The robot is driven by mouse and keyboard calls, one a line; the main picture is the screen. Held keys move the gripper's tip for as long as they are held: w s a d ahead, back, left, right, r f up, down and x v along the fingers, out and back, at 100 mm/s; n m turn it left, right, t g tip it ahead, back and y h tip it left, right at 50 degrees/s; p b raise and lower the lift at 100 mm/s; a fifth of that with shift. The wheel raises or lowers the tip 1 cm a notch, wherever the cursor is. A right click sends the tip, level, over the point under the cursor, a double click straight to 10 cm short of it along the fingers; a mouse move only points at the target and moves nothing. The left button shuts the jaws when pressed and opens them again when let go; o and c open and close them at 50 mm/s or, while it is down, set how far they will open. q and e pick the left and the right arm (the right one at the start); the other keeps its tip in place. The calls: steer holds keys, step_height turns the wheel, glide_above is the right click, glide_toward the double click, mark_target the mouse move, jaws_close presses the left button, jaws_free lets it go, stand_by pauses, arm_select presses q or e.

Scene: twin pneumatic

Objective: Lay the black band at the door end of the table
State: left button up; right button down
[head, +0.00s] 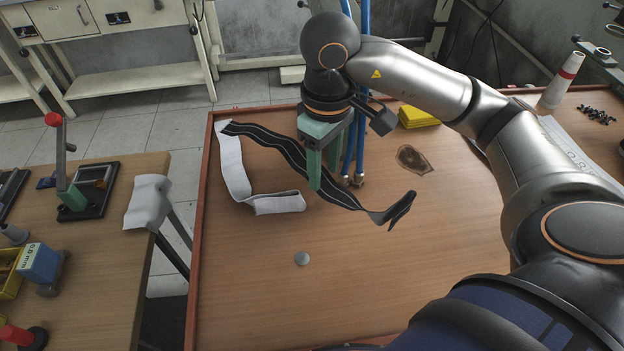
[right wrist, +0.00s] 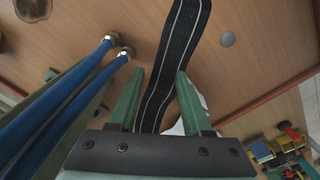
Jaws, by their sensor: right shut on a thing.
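The black band (head: 268,142) with pale lengthwise stripes runs diagonally over the wooden table (head: 375,275) in the head view. Its far left end overlaps a white strip (head: 234,168); its near right end is twisted and curled. My right gripper (head: 316,182) points down over the middle of the band and is shut on it. In the right wrist view the band (right wrist: 180,52) passes between the green fingers (right wrist: 160,85). The fingers hide part of the band, and I cannot tell how far it is lifted. My left gripper is not in view.
Two blue hoses (head: 362,110) with metal ends hang right beside my right gripper. A dark stain-like patch (head: 414,159), a yellow block (head: 418,117) and a grey disc (head: 302,258) are on the table. The table's front middle is mostly clear.

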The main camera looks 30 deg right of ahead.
mark_target(314, 193)
steer(key=shift+w+a+f, duration=0.1)
steer(key=shift+w+f, duration=0.9)
steer(key=shift+f, duration=0.2)
steer(key=shift+w+f, duration=0.15)
steer(key=shift+f, duration=0.8)
steer(key=shift+w+f, duration=0.15)
steer(key=shift+f, duration=0.8)
steer(key=shift+c, duration=1.7)
jaws_free()
step_height(314, 193, up, 12)
steer(key=shift+r+p, duration=0.1)
steer(key=shift+p, duration=0.85)
steer(key=shift+s, duration=0.1)
